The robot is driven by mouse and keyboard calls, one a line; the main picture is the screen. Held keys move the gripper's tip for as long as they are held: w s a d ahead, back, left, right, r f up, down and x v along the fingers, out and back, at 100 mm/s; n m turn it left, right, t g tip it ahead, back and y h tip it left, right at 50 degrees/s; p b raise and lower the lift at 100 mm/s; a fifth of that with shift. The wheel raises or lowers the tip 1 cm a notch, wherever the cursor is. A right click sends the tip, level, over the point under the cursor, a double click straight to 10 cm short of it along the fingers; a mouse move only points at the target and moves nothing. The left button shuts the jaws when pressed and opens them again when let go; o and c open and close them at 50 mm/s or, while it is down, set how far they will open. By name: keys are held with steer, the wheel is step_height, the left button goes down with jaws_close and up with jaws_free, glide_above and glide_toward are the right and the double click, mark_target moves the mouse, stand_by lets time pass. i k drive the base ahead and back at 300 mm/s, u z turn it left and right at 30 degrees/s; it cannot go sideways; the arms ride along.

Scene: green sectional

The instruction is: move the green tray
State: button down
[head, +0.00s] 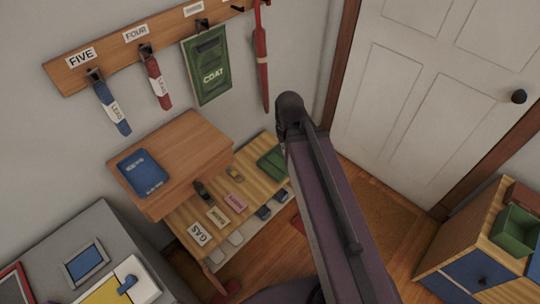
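Two green things could be the tray. A flat green piece (273,163) lies at the back right of the slatted wooden bench, and my arm partly covers its right side. A green open-topped box (515,230) sits on the low cabinet at the far right. I cannot tell which of them is the green tray. My arm rises through the middle of the head view, with a dark rounded joint at its top. My gripper is not in view.
The bench (185,218) carries labels, including GAS, and small toy cars. A wooden box (190,145) holds a blue book (142,172). Leads and a green COAT bag (207,65) hang from a peg rail (135,45). A white door (430,90) is shut. The wood floor (262,262) shows between.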

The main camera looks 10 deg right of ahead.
mark_target(272, 163)
steer(key=u, duration=0.7)
steer(key=k, duration=0.8)
steer(key=z, duration=0.7)
steer(key=i, duration=1)
steer(key=z, duration=0.05)
